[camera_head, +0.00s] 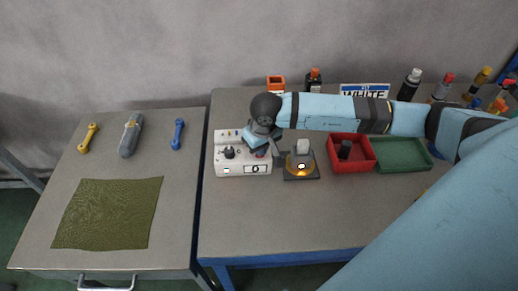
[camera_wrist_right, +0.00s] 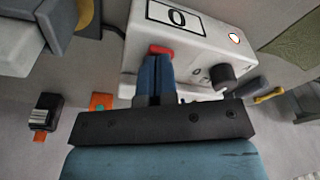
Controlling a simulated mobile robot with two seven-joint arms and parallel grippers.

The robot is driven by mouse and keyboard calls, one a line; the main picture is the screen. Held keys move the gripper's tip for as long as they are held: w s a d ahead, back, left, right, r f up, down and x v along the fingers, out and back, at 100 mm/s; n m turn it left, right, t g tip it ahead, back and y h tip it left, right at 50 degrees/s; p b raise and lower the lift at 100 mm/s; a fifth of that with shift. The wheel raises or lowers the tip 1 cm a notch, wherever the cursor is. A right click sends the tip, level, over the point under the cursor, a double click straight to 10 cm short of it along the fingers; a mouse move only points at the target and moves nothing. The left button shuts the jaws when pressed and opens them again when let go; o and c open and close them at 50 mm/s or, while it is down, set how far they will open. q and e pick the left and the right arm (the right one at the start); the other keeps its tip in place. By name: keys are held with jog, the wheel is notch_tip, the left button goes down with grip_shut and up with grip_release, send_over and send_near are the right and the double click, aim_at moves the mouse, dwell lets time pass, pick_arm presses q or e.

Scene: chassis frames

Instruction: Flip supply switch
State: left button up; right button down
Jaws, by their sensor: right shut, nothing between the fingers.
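The white supply box (camera_head: 224,168) stands on the right-hand table in the head view, with a black knob (camera_head: 229,153) and a small "0" display on its front. In the right wrist view the box (camera_wrist_right: 190,50) is close and turned, with its knob (camera_wrist_right: 222,77), a lit indicator (camera_wrist_right: 234,39) and a red switch (camera_wrist_right: 160,49). My right gripper (camera_wrist_right: 156,62) is shut and empty, its fingertips at the red switch; I cannot tell whether they touch it. In the head view my right gripper (camera_head: 263,146) hides part of the box. My left gripper is not in view.
A black plate with a glowing disc (camera_head: 301,168) lies right of the box, then a red bin (camera_head: 352,168) and a green tray (camera_head: 402,168). Bottles stand along the back. The left table holds a green cloth (camera_head: 107,214) and tools.

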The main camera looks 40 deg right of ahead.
jog(key=shift+f, duration=0.2)
jog(key=shift+r, duration=0.1)
jog(key=shift+r+p, duration=1.2)
jog(key=shift+r, duration=2.25)
